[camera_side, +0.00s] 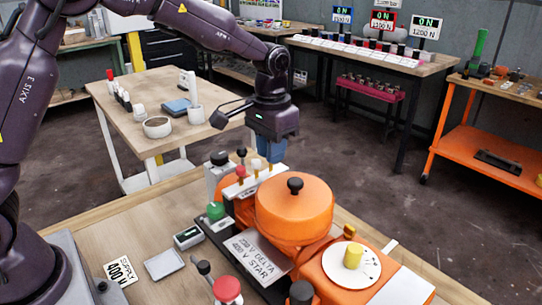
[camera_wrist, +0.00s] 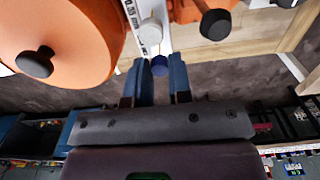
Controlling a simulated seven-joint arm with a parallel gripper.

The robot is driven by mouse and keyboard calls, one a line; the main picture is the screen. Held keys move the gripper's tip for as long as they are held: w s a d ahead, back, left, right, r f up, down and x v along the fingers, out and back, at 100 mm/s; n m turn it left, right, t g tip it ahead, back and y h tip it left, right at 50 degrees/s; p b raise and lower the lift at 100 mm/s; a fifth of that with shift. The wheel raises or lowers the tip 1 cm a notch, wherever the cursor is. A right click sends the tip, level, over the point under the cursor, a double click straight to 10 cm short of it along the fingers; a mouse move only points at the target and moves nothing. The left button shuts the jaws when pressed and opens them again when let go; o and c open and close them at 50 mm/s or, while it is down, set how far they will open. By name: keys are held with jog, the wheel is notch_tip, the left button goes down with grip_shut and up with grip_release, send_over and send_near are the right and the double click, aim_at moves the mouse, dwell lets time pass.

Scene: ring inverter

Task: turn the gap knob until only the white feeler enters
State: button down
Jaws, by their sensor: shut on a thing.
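In the side view my gripper (camera_side: 269,158) points down over a white block (camera_side: 245,184) with small upright pins, behind the orange drum. Its fingers hide what they hold there.
The orange drum (camera_side: 295,212) with a black top knob stands close to my gripper.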

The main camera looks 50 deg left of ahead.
jog(key=c, duration=1.3)
grip_release()
jog(key=shift+r, duration=0.35)
jog(key=shift+c, duration=0.2)
jog(key=o, duration=0.3)
jog(key=shift+f, duration=0.1)
notch_tip(320, 180, up, 13)
jog(key=s+a+t, duration=0.1)
jog(key=s+t, duration=0.1)
jog(key=s, duration=0.6)
jog(key=s+a+f+t, duration=0.1)
jog(key=s, duration=0.7)
jog(key=s+a+t, duration=0.1)
jog(key=s+t, duration=0.1)
jog(key=s, duration=0.7)
jog(key=shift+f+t, duration=0.3)
jog(key=shift+f, duration=0.1)
